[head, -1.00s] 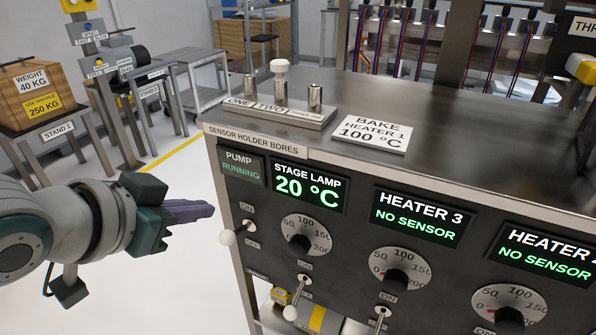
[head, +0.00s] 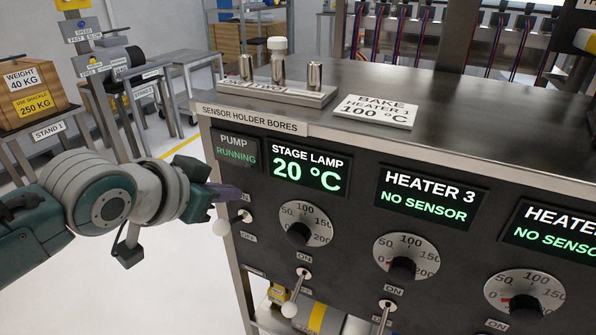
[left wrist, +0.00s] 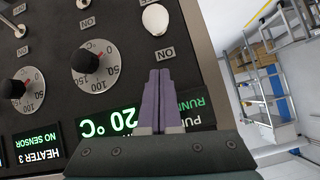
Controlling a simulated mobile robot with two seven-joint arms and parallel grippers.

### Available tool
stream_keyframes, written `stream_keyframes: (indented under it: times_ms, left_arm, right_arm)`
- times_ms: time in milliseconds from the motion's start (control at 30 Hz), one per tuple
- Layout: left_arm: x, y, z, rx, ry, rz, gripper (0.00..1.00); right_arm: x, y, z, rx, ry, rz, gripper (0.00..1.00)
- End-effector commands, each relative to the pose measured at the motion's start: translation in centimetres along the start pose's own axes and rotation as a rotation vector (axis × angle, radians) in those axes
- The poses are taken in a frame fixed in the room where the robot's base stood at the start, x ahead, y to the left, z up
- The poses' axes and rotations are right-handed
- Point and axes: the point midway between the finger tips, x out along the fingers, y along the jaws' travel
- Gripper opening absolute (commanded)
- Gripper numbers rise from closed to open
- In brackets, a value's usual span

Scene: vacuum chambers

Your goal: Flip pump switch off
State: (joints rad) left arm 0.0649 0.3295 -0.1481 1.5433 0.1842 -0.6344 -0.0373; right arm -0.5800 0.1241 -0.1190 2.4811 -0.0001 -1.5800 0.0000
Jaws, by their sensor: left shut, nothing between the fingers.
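The pump switch (head: 222,227) is a toggle lever with a white ball tip at the left edge of the dark control panel (head: 345,215). It sits below the pump display (head: 235,149), which reads RUNNING. In the head view my left gripper (head: 238,193) is shut and empty, with its purple fingers just above the switch by the ON label. In the left wrist view the fingertips (left wrist: 159,76) point toward the switch's white tip (left wrist: 155,19), with a gap between in the picture. Whether they touch is unclear. My right gripper is not in view.
To the right are the stage lamp dial (head: 303,224), its toggle (head: 291,308) and the heater 3 dial (head: 405,256). A holder block (head: 290,93) and bake sign (head: 376,110) are on top.

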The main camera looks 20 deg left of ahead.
Motion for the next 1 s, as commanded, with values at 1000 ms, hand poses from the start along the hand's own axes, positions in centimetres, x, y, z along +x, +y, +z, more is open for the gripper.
stream_keyframes:
  times_ms: [1000]
  left_arm:
    - [2.9, 0.1, 4.3, -0.002, 0.027, -0.005, 0.00]
  right_arm:
    - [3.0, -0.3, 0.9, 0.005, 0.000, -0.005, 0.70]
